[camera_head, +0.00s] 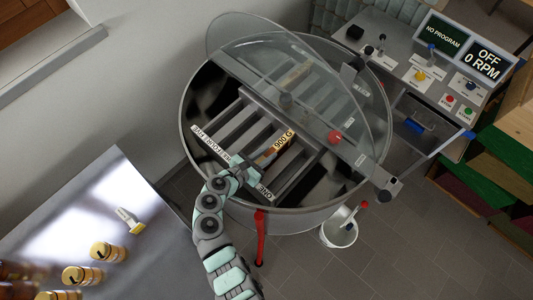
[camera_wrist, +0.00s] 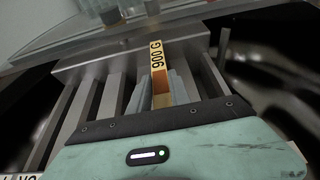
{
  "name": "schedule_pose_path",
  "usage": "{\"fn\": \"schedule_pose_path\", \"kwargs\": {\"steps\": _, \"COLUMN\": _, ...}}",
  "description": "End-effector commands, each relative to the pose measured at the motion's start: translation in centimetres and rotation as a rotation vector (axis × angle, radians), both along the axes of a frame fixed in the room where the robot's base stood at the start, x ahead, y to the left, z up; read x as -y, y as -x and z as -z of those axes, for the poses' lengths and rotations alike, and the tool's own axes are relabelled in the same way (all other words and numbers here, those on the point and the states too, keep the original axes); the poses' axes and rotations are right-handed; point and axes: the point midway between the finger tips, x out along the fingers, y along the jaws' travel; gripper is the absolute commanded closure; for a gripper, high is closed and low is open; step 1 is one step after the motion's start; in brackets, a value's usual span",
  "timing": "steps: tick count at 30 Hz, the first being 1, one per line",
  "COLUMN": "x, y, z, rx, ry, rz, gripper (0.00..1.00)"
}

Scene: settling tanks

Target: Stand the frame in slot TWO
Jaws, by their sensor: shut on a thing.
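A wooden frame marked 900 G (camera_head: 284,141) is at the drum's slotted basket (camera_head: 236,158), also in the wrist view (camera_wrist: 157,55). My gripper (camera_head: 247,174) is at its near end. In the wrist view my gripper (camera_wrist: 161,88) has its grey fingers on both sides of the frame, shut on it. The frame's top bar lies along the slots; how deep it sits is hidden. The label ONE (camera_head: 265,191) reads upside down at the near right of the rim. My arm covers part of the labels, and the label for TWO is not legible.
A clear lid (camera_head: 300,85) stands raised over the drum's far side, with a red knob (camera_head: 334,137). Another tan piece (camera_head: 294,75) shows through it. A steel table (camera_head: 150,190) with jars stands left. A white bucket (camera_head: 338,232) stands on the floor. The control panel reads OFF (camera_head: 489,57).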

Motion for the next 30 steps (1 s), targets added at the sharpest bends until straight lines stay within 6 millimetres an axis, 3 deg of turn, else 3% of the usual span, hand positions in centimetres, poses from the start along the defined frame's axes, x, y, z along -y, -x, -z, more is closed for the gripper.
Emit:
{"fn": "schedule_pose_path", "kwargs": {"steps": 29, "x": 0.05, "y": -0.11, "z": 0.11, "rx": 0.004, "ry": 0.003, "rz": 0.0, "gripper": 1.0}}
{"fn": "schedule_pose_path", "kwargs": {"steps": 30, "x": 0.05, "y": -0.11, "z": 0.14, "rx": 0.003, "ry": 0.003, "rz": 0.0, "gripper": 0.74}}
